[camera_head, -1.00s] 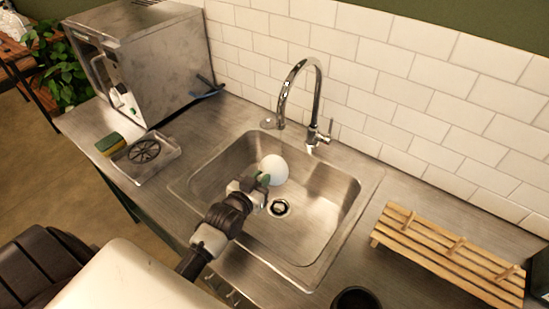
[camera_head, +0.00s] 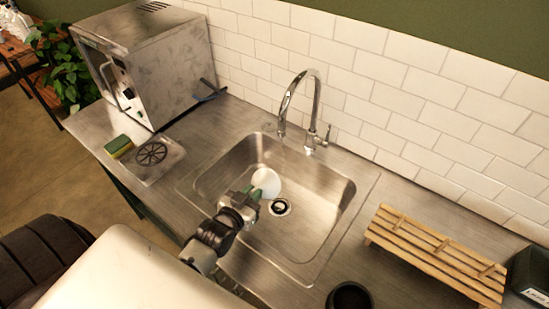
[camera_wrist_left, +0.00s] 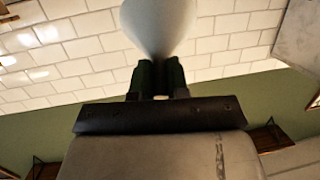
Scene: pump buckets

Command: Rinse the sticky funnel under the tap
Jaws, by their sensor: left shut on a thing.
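The white funnel (camera_head: 267,183) is in the sink (camera_head: 335,215), left of and a little behind the drain in the head view. My left gripper (camera_head: 256,193), with green fingers, is shut on it. The wrist view shows the smooth white funnel (camera_wrist_left: 158,22) narrowing down to between the fingertips (camera_wrist_left: 158,75). The chrome tap (camera_head: 300,85) stands behind the sink, its spout end above and behind the funnel. I see no water running. My right gripper is not in view.
A sponge (camera_head: 118,146) and a drip tray (camera_head: 152,160) sit left of the sink, before a steel machine (camera_head: 150,60). A wooden rack (camera_head: 435,255), a dark round container (camera_head: 349,298) and a dark labelled box (camera_head: 530,275) are right of it. The tiled wall stands behind.

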